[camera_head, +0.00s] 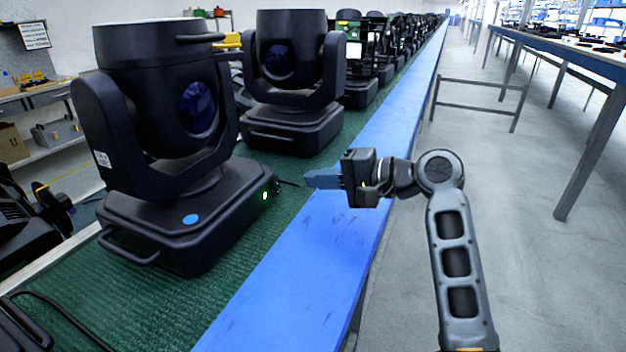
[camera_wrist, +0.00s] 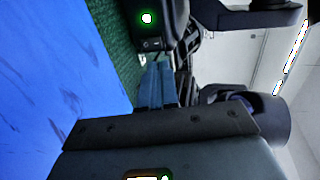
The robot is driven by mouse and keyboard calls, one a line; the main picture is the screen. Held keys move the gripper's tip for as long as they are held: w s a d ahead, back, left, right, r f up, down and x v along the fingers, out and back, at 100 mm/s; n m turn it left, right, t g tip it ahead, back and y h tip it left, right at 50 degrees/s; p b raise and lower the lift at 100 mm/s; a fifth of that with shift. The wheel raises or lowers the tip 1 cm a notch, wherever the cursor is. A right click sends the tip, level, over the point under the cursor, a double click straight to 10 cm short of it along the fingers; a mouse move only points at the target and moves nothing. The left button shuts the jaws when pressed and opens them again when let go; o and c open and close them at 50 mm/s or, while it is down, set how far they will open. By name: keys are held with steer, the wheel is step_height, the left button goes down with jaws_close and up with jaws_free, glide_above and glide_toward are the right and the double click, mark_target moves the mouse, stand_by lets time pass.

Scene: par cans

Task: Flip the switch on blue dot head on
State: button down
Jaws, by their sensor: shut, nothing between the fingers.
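The blue dot head (camera_head: 165,130) is a black moving-head light standing on the green belt at the left, with a blue dot (camera_head: 190,219) on its base. A green light (camera_head: 265,196) glows on the base's right end; it also shows in the wrist view (camera_wrist: 147,18). Below that light in the wrist view is a small dark rocker switch (camera_wrist: 152,44); its position is too small to tell. My gripper (camera_head: 308,180) is shut and empty, its blue fingers pointing left at that end panel. In the wrist view the fingertips (camera_wrist: 156,66) appear close to the switch; contact cannot be told.
A second black head (camera_head: 290,70) stands behind, with several more heads down the line. A cable (camera_head: 290,183) shows near the panel. The blue rail (camera_head: 310,260) runs beside the belt.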

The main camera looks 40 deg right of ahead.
steer(key=r+v, duration=0.1)
steer(key=v, duration=0.6)
steer(key=shift+s+r, duration=0.2)
steer(key=shift+r, duration=0.15)
steer(key=shift+d, duration=0.1)
